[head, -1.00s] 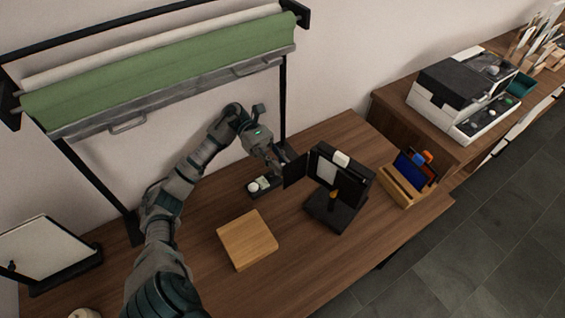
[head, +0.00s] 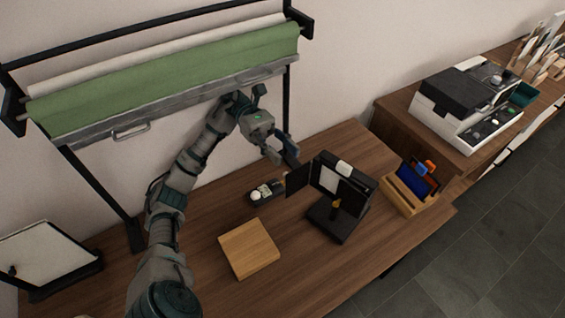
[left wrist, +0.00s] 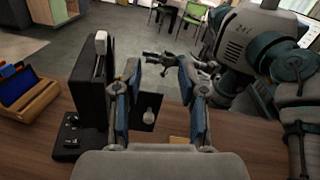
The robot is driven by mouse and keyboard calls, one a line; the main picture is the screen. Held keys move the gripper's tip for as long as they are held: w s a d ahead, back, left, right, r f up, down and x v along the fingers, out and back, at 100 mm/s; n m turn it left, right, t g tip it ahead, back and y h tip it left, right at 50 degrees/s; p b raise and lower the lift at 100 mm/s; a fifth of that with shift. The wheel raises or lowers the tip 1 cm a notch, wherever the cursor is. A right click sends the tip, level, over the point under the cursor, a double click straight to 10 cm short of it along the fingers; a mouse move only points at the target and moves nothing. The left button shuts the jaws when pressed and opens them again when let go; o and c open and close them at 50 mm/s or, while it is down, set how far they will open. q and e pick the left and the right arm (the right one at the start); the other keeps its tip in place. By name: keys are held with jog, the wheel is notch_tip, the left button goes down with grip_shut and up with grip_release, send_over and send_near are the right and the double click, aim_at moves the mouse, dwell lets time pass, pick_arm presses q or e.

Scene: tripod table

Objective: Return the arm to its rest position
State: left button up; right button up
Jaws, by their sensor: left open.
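My left arm (head: 185,180) reaches from the bottom left up over the table toward the wall. Its left gripper (head: 285,154) is raised beside the dark panel of a black stand (head: 341,195). In the left wrist view the two fingers of the left gripper (left wrist: 158,78) are apart with nothing held between them. The black stand (left wrist: 92,85) is just left of the fingers there. A dark jointed shape behind the fingers may be my right gripper (left wrist: 175,62); its jaws are too small to read.
A small black tray (head: 279,185) and a wooden block (head: 249,249) lie below the arm. A green roll (head: 170,85) on a black frame hangs close above the wrist. A wooden holder (head: 402,199) stands right. The front table area is clear.

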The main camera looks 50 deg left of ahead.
pick_arm(q)
jog(key=shift+r, duration=0.95)
